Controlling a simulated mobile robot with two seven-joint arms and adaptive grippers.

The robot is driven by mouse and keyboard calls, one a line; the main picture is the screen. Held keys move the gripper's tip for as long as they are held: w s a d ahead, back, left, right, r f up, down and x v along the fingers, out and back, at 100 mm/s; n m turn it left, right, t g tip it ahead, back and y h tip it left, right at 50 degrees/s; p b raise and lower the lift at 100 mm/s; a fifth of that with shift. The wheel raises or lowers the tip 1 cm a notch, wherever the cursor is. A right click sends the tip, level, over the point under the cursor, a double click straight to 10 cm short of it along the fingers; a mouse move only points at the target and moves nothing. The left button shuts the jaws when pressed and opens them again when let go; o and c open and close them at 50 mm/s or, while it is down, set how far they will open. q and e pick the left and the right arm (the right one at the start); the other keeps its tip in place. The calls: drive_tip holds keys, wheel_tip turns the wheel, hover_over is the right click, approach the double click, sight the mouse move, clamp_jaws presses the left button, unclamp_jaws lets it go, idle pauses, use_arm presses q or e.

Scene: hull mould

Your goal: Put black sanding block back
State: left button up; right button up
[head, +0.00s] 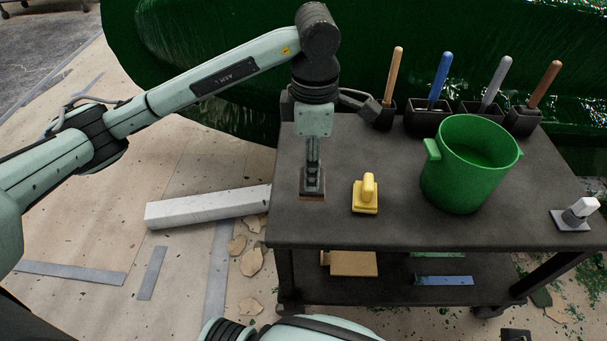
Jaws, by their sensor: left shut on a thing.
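My left gripper (312,168) points straight down over the left part of the dark table. It is shut on the black sanding block (312,186), a small dark block with a brown edge along its bottom. The gripper partly covers the block. The block is at or just above the tabletop; I cannot tell whether it touches. A yellow sanding block (366,195) stands to its right. My right gripper is not in view; only part of that arm shows at the bottom edge.
The dark table (400,226) also bears a green bucket (462,180), a grey-and-white block (575,215) and several handled tools in black holders (428,118) along the back. A dark green hull mould (200,50) rises behind. A pale beam (205,207) lies left of the table.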

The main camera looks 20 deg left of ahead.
sight(303, 168)
use_arm(q)
drive_tip(key=shift+w+a+f, duration=1)
drive_tip(key=shift+w+a, duration=0.1)
drive_tip(key=shift+a, duration=0.05)
drive_tip(key=shift+f, duration=2)
drive_tip(key=shift+f, duration=0.15)
drive_tip(key=o, duration=1)
wheel_tip(303, 168, up, 12)
drive_tip(key=shift+r, duration=0.2)
